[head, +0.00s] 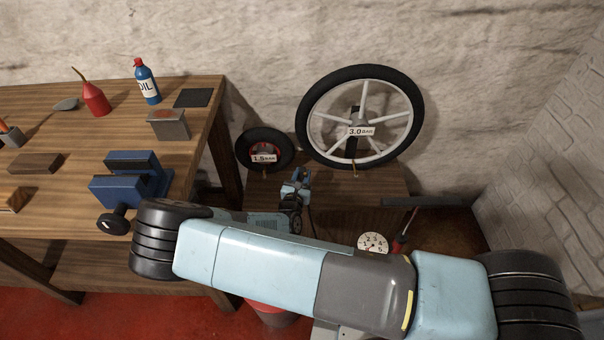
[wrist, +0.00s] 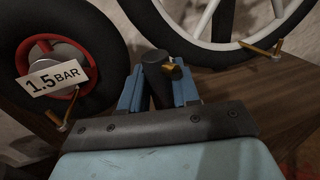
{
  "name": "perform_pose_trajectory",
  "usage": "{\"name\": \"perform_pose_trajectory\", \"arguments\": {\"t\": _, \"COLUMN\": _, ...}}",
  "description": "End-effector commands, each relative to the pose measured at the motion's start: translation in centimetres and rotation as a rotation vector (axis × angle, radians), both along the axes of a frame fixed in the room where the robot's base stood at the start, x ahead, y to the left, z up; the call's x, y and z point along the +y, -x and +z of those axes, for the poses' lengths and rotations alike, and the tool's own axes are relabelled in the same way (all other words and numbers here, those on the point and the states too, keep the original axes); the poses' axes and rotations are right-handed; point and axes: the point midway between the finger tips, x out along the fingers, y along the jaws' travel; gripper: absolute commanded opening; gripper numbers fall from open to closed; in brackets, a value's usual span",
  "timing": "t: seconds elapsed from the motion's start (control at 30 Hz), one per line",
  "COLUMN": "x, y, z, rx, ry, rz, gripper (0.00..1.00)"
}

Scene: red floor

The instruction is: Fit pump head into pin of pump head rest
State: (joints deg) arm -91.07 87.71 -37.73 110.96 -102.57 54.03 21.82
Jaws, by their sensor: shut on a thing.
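The pump head (wrist: 157,78) is a dark cylinder with a brass-coloured piece at its side. In the wrist view it sits between the two blue fingers of my gripper (wrist: 158,92), which is shut on it. In the head view my gripper (head: 297,188) is small and partly covered by my arm, just in front of the low wooden surface with the wheels. A thin dark hose runs down from near the gripper. The pump gauge (head: 373,242), a white dial, shows beyond my arm. I cannot make out the pump head rest or its pin in either view.
A small wheel (head: 265,150) marked 1.5 BAR and a large wheel (head: 360,115) marked 3.0 BAR stand behind the gripper, with brass-coloured valve stems low down. A workbench (head: 95,125) with a blue vise (head: 130,180) is left. A red-handled tool (head: 399,243) is beside the gauge.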

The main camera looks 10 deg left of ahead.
Motion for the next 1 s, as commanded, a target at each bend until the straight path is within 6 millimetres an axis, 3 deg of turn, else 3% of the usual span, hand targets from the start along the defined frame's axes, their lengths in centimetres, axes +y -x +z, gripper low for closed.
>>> {"name": "perform_pose_trajectory", "arguments": {"t": 0.47, "x": 0.2, "y": 0.2, "z": -0.1, "rx": 0.0, "ry": 0.0, "rz": 0.012, "gripper": 0.0}}
{"name": "perform_pose_trajectory", "arguments": {"t": 1.0, "x": 0.2, "y": 0.2, "z": -3.9, "rx": 0.001, "ry": 0.002, "rz": 0.012, "gripper": 0.0}}
